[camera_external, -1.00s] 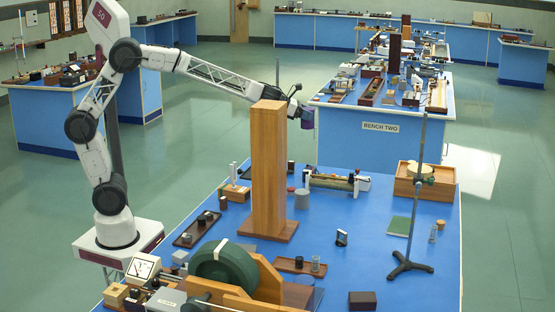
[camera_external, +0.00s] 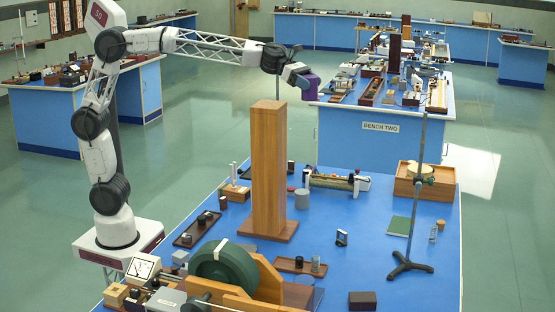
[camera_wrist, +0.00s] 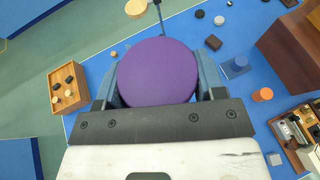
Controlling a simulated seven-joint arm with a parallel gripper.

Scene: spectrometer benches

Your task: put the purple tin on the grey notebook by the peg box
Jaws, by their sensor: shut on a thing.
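The purple tin (camera_external: 309,89) is held high in the air at the end of my arm, right of the tall wooden column's top and against Bench Two behind. In the wrist view its round purple lid (camera_wrist: 158,71) fills the space between the two fingers. My gripper (camera_external: 300,79) is shut on the tin. An open wooden box (camera_external: 425,184), perhaps the peg box, stands at the bench's far right; in the wrist view it appears to hold small dark and pale pieces (camera_wrist: 67,88). I cannot make out a grey notebook; a flat green book (camera_external: 399,226) lies nearer.
The tall wooden column (camera_external: 268,170) rises just left of the tin. A retort stand (camera_external: 412,215) with a clamp stands at the right. A green wheel apparatus (camera_external: 222,262) is in front.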

